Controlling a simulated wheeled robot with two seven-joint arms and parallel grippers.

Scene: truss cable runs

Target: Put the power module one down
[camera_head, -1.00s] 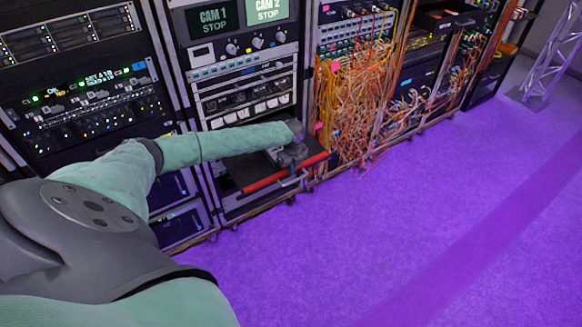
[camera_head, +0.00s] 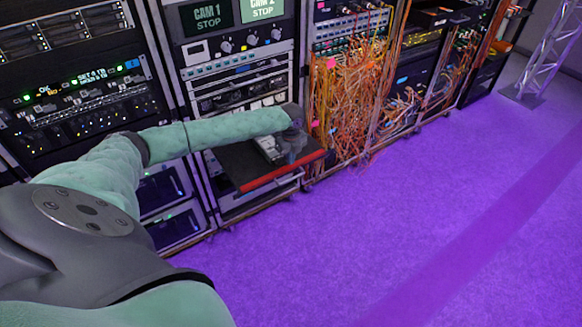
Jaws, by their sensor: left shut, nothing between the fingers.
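A black pull-out shelf (camera_head: 237,163) with a red front edge (camera_head: 270,179) sticks out low from the middle rack. A pale grey box-like thing (camera_head: 268,148) lies on it, partly hidden by my left arm and gripper; I cannot tell for sure that it is power module one. My left gripper (camera_head: 290,161) points down over the right part of the shelf, just right of the pale thing. It is shut and holds nothing. My right gripper is not in view.
A dense tangle of orange cables (camera_head: 350,110) hangs on the rack right of the shelf. Another rack (camera_head: 85,100) with lit panels stands to the left. The purple floor (camera_head: 400,230) in front is clear. A metal truss (camera_head: 550,50) stands at the far right.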

